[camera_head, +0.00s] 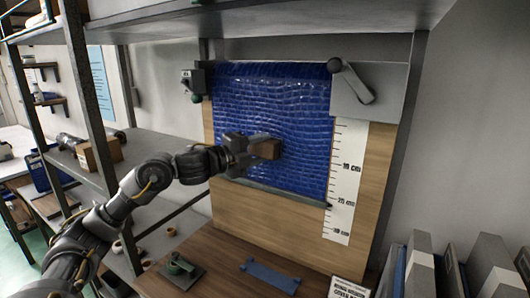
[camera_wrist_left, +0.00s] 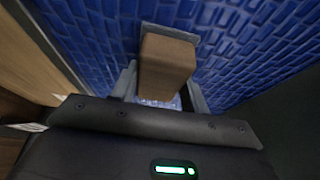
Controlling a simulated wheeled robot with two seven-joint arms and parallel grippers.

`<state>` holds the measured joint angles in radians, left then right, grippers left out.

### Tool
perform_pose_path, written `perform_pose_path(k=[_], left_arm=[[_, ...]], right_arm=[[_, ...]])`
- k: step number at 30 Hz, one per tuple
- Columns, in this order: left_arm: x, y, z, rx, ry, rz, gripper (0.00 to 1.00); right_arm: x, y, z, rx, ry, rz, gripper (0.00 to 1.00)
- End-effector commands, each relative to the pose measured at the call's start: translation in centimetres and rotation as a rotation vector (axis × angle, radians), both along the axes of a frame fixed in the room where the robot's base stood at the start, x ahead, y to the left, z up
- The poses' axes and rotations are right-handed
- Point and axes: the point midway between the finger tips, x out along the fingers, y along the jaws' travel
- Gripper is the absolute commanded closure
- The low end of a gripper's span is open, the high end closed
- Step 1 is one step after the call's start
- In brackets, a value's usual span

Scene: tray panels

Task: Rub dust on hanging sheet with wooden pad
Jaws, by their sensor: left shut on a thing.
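The hanging sheet (camera_head: 300,110) is blue with a brick-like pattern and hangs in front of a wooden board. It fills much of the left wrist view (camera_wrist_left: 90,40). My left gripper (camera_head: 248,150) is in front of the sheet's lower left part, shut on the brown wooden pad (camera_head: 267,149). The pad also shows between the fingers in the left wrist view (camera_wrist_left: 166,65). It is at or very near the sheet; I cannot tell whether it touches. I cannot make out dust on the sheet. My right gripper is not in view.
Clamps hold the sheet's top corners, one at left (camera_head: 195,82) and one at right (camera_head: 352,82). A ruler strip (camera_head: 345,180) runs down the board's right side. A blue bracket (camera_head: 270,275) lies on the table below. Grey panels (camera_head: 490,265) stand at lower right.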

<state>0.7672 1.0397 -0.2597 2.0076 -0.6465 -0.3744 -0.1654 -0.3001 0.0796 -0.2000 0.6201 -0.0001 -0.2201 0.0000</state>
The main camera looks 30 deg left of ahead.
Motion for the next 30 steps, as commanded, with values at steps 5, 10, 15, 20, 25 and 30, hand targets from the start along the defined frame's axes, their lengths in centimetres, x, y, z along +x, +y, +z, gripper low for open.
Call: perform_pose_path(k=[5,10,15,20,25,30], left_arm=[[-0.1,1.7,-0.1,-0.001,0.001,0.005,0.73],[-0.1,2.1,0.0,-0.001,0.001,0.003,0.73],[-0.1,2.4,-0.1,-0.001,0.0,0.003,0.73],[-0.3,3.8,-0.2,-0.001,0.001,0.005,0.73],[-0.4,5.0,-0.1,-0.001,0.001,0.003,0.73],[-0.4,5.5,0.0,0.0,0.0,0.001,0.73]], right_arm=[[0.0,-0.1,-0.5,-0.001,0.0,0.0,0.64],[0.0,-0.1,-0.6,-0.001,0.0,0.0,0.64],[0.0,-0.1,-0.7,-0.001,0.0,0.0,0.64],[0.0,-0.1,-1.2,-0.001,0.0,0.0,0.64],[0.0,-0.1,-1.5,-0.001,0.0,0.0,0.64],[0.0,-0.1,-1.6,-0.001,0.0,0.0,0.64]])
